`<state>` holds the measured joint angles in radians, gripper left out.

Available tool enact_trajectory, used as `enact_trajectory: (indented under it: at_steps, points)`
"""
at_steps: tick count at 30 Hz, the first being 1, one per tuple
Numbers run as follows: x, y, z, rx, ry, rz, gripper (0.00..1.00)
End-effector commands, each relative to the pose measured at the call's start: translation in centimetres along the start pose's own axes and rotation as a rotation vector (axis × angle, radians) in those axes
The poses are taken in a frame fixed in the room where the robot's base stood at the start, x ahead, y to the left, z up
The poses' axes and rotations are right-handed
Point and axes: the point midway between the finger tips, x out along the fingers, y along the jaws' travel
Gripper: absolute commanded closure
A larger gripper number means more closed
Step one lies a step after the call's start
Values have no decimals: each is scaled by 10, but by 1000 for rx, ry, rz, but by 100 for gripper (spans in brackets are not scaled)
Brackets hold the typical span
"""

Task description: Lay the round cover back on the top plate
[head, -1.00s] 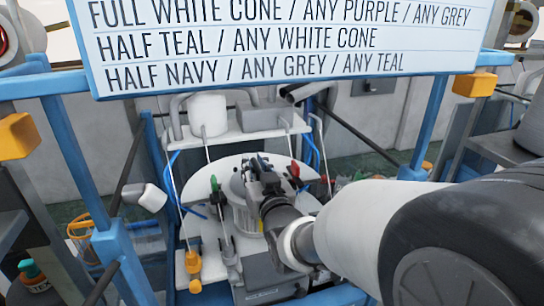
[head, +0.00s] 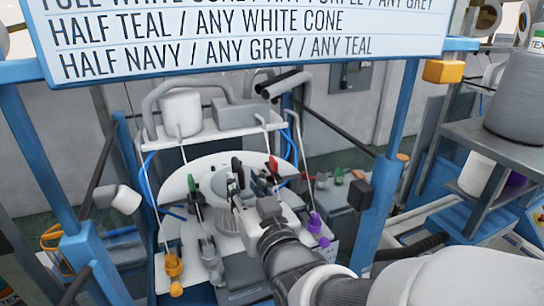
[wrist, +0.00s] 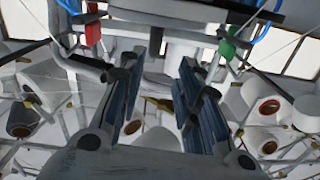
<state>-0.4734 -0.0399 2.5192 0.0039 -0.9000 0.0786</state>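The white round top plate (head: 176,188) of the knitting machine lies below the sign in the head view, partly hidden by my arm. A light grey round part (head: 221,183) shows at its middle, beside my gripper; I cannot tell whether this is the round cover. My gripper (head: 248,177) reaches over the middle of the plate. In the wrist view its two dark fingers (wrist: 158,78) stand apart, with no held thing visible between them. The round cover is not clearly seen in either view.
Orange (head: 173,264) and purple (head: 315,222) fittings stand in front. A shelf with a white cone (head: 180,113) is behind. Blue frame posts (head: 392,150) flank the machine.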

Motion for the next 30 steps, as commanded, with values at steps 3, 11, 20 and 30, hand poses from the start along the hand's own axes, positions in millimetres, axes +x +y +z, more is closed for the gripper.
enact_trajectory:
  at_steps: [3, 11, 20, 30]
  points:
    - [-11, 0, 3, 0, 0, 0, 68]
    - [-26, 17, 8, -3, -71, 41, 68]
    - [-116, 97, 54, 27, -521, 260, 68]
    - [-276, 114, 97, 163, -1003, 438, 68]
